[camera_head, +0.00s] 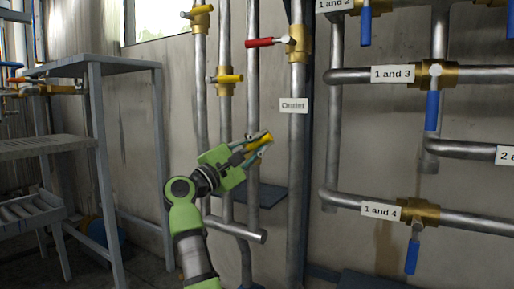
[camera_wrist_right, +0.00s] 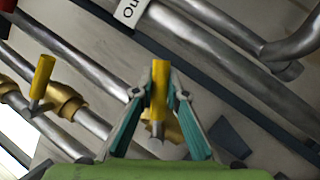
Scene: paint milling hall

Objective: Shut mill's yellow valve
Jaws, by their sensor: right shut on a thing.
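My right gripper (camera_head: 259,143) is shut on a yellow valve handle (camera_head: 267,139), which shows as a small yellow part between its fingers. In the right wrist view the fingers of the gripper (camera_wrist_right: 160,88) close on both sides of the yellow handle (camera_wrist_right: 159,72). A brass valve body (camera_wrist_right: 174,132) is partly hidden behind the fingers. In the head view the gripper hides most of this valve, so its exact angle to the pipe is hard to tell. My left gripper is not in view.
Two other yellow-handled valves (camera_head: 226,78) (camera_head: 199,11) are on neighbouring pipes. A red-handled valve (camera_head: 262,42) is above, near the "Outlet" label (camera_head: 293,105). Blue-handled valves (camera_head: 432,110) are on the right. A grey metal rack (camera_head: 100,130) stands at the left.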

